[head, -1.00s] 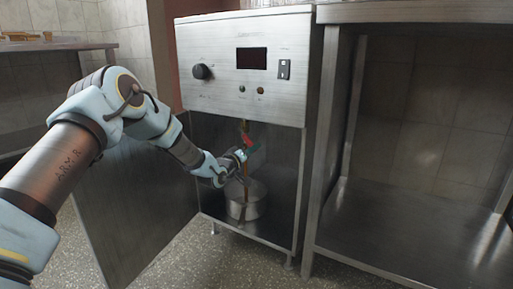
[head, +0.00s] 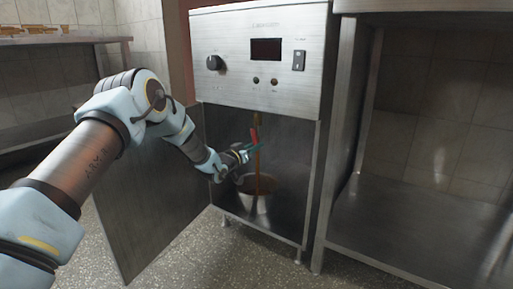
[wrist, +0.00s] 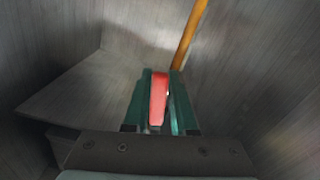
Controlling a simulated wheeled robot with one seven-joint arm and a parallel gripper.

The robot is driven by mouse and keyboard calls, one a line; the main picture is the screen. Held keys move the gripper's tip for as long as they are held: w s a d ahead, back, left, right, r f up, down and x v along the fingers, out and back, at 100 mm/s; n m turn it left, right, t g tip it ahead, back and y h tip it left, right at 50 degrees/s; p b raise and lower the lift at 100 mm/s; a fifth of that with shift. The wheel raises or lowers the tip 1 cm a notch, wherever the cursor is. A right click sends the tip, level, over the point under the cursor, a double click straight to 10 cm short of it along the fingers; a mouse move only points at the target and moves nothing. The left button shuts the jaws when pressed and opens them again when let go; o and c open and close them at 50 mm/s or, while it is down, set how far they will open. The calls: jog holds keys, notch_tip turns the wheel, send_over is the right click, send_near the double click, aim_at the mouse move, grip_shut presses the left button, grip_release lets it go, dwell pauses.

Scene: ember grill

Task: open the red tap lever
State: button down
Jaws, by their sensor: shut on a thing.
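The red tap lever (head: 254,135) is inside the open steel cabinet, under the control panel. In the wrist view the red lever (wrist: 158,98) lies between the two green fingers of my gripper (wrist: 160,82), which are shut on it. In the head view my gripper (head: 250,147) reaches in from the left at the lever. The tap body is mostly hidden.
The cabinet door (head: 150,205) stands open at the left. The control panel (head: 225,90) with a knob and switch is above the opening. A steel table with a lower shelf (head: 425,225) stands at the right. Cabinet walls are close around my gripper.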

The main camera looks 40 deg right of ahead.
dwell(0.3)
jog(key=c, duration=0.7)
grip_release()
jog(key=p+v, duration=0.4)
jog(key=v, duration=0.6)
jog(key=shift+a, duration=0.4)
jog(key=shift+s, duration=0.1)
